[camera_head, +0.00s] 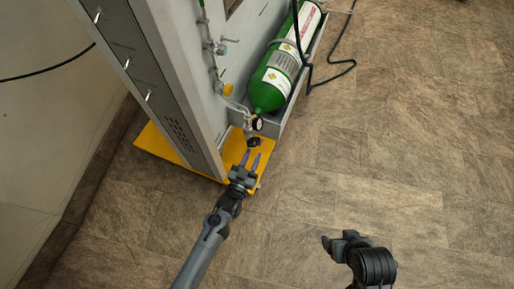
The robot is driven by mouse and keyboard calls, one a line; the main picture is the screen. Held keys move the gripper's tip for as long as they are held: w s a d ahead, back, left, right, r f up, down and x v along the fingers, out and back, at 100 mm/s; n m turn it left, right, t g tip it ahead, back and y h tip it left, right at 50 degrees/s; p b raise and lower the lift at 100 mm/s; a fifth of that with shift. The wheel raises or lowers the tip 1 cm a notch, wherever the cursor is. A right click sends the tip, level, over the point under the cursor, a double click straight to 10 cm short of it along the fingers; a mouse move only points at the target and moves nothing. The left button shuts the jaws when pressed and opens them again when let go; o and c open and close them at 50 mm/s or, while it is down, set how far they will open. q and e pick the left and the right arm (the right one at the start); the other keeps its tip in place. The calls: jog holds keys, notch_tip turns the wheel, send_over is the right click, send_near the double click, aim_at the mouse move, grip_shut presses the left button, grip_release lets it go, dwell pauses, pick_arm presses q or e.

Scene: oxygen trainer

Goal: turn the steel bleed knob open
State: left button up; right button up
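Small steel fittings (219,48) and piping run down the side of the grey cabinet (185,75). Which of them is the steel bleed knob is too small to tell. A black knob (254,142) sits low, below a round gauge (257,124) at the green cylinder's neck. My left gripper (251,157) is open, its two fingers apart and pointing at the black knob, with nothing visible between them. Whether the fingertips touch the knob is unclear. My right gripper (330,243) is over the floor at lower right, well away from the cabinet; its fingers are not clear.
The cabinet stands on a yellow base plate (155,143). A black hose (340,63) loops at the cylinder's right. The floor to the right is clear.

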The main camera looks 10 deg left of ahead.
pick_arm(q)
jog(key=b+x, duration=0.2)
jog(key=x, duration=0.3)
grip_shut()
